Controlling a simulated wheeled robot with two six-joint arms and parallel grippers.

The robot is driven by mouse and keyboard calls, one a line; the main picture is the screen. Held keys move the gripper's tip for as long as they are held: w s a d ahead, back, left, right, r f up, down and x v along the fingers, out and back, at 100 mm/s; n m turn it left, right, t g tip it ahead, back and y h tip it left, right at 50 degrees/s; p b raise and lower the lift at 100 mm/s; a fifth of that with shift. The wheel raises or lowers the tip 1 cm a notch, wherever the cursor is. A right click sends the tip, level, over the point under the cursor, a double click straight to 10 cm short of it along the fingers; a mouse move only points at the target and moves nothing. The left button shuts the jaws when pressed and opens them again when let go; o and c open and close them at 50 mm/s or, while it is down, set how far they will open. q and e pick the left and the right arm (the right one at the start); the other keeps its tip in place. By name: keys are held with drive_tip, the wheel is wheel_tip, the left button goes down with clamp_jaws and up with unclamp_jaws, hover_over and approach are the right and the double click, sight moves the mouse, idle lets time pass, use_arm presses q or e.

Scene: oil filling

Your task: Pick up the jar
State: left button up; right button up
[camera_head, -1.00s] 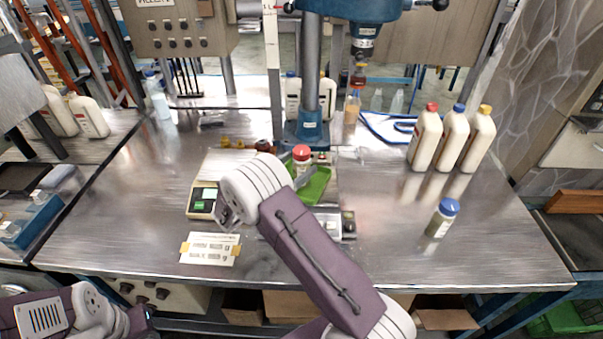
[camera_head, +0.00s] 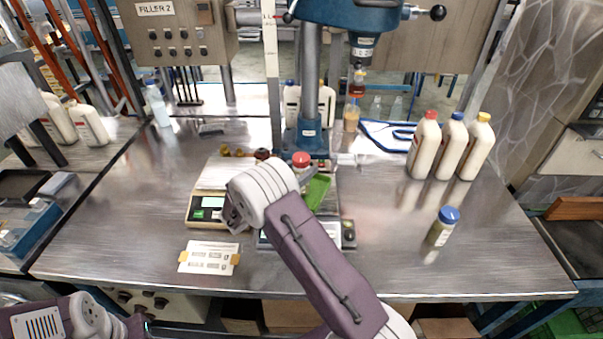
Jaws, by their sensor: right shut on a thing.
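A jar with a red lid (camera_head: 301,158) is at the middle of the bench, just behind and right of my right wrist. Its lower part is mostly hidden. My right gripper (camera_head: 304,177) is largely hidden behind its own white wrist; it is shut at this jar, but the contact itself does not show. A second jar with a blue lid (camera_head: 442,226) stands alone at the right of the bench, clear of both arms. My left arm shows at the bottom left corner; its fingers do not show.
A scale (camera_head: 204,209) and a paper label sheet (camera_head: 209,257) are to the left. Several white bottles (camera_head: 424,145) stand at the back right. The blue filler column (camera_head: 309,90) rises behind. The right front bench is mostly clear.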

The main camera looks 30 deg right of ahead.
sight(305, 157)
drive_tip(key=r, duration=0.4)
drive_tip(key=shift+s+d+r, duration=0.2)
drive_tip(key=shift+s+d, duration=0.1)
drive_tip(key=shift+s, duration=0.1)
drive_tip(key=s+d+r, duration=0.5)
drive_tip(key=s+r, duration=0.1)
drive_tip(key=s, duration=0.3)
drive_tip(key=shift+d+p, duration=0.4)
drive_tip(key=shift+p, duration=0.05)
drive_tip(key=shift+r, duration=0.1)
